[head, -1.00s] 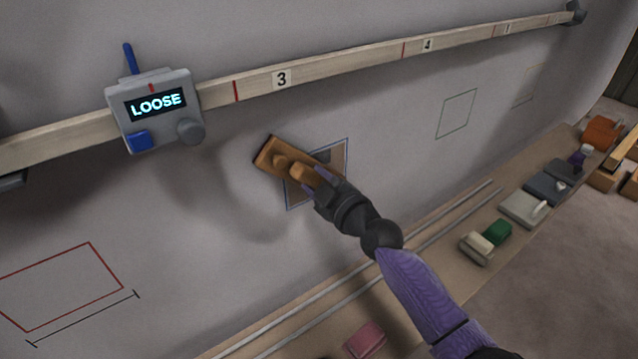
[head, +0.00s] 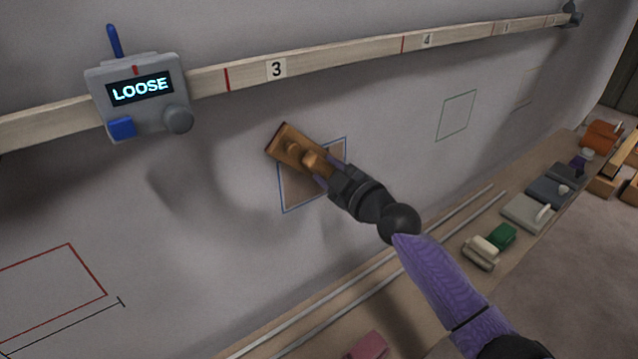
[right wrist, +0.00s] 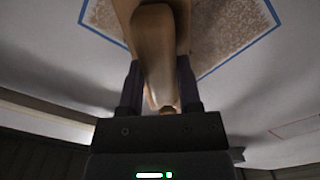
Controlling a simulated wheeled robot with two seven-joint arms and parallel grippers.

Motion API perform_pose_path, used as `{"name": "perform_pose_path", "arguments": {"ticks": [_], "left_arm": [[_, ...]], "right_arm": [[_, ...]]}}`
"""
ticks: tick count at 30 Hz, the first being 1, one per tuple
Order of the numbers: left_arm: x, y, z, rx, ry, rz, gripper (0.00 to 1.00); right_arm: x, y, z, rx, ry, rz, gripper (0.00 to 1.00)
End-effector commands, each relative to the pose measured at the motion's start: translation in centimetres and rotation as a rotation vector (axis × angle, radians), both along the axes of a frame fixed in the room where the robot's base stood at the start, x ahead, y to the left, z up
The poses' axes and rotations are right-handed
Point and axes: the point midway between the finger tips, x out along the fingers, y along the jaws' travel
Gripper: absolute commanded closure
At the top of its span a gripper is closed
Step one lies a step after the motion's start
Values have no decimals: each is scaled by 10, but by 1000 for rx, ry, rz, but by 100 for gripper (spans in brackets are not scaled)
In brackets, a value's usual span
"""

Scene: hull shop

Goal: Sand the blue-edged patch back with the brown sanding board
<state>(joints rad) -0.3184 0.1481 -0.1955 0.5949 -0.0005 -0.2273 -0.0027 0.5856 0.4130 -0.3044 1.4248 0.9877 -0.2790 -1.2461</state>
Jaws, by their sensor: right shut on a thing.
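The brown sanding board (head: 287,142) lies slanted over the upper left part of the blue-edged patch (head: 294,192) on the grey hull wall, its far end past the patch's top edge. My right gripper (head: 328,174) is shut on the board's handle; the handle (right wrist: 155,45) also shows between the fingers in the right wrist view. There the patch (right wrist: 225,30) is speckled brown inside a blue outline. I cannot tell whether the board's face touches the wall. My left gripper is not in view.
A wooden batten (head: 340,58) with numbers crosses the wall above, carrying a grey box (head: 140,95) that reads LOOSE. A red outline (head: 60,285) is at lower left. The shelf below holds rods, a green block (head: 502,236) and grey tools (head: 527,212).

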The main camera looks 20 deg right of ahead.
Motion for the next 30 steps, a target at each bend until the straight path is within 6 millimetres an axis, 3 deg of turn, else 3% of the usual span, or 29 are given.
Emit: {"name": "perform_pose_path", "arguments": {"ticks": [10, 17, 24, 30], "left_arm": [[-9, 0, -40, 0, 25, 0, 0], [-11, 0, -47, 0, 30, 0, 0], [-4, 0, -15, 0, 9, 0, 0], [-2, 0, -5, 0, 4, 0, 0]], "right_arm": [[11, -30, -4, -3, -2, -2, 100], [12, -37, 1, -2, -4, -1, 100], [4, -14, 11, 3, -5, 1, 100], [0, 1, 6, 1, -4, 0, 100]]}}
